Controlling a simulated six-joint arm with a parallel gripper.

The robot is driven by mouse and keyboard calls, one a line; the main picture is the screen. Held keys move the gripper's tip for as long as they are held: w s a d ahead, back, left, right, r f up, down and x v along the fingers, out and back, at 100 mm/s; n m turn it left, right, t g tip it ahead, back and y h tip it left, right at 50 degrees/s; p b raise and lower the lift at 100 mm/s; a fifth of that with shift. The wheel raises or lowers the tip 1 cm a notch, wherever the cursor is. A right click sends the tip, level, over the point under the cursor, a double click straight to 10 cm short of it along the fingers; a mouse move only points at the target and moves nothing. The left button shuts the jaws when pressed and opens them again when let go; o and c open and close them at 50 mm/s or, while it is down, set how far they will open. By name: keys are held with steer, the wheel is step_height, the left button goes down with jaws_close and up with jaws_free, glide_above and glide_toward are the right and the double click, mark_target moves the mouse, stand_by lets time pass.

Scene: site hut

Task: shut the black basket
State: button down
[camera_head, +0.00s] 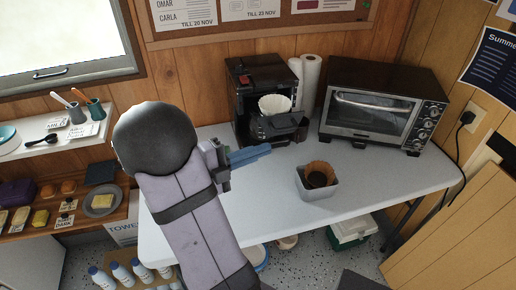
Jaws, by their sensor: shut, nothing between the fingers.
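The black basket (285,126) is at the front of the black coffee maker (242,110) and stands out from the machine's body. A white paper filter (274,105) shows just above it, inside the machine's front. My gripper (268,149) is low in front of the coffee maker, with its blue fingers pointing right. The fingers are shut and hold nothing. Their tips are near the underside of the basket in the picture; I cannot tell whether they touch it.
A grey tub (318,191) with a brown filter stands on the white table (375,180), right of my gripper. A toaster oven (376,112) and a paper towel roll (311,82) stand right of the coffee maker. The table's middle front is clear.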

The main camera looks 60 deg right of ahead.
mark_target(264, 106)
steer(key=s+d+f+p, duration=0.1)
steer(key=d+p, duration=0.2)
steer(key=d, duration=0.6)
steer(key=shift+d+f, duration=0.2)
steer(key=shift+d, duration=0.1)
steer(key=shift+s, duration=0.1)
steer(key=w+d+b, duration=0.4)
steer(key=w+d, duration=0.5)
steer(key=shift+w+d+f, duration=0.1)
steer(key=shift+w+d, duration=0.35)
steer(key=shift+w+r, duration=0.1)
steer(key=shift+r, duration=0.15)
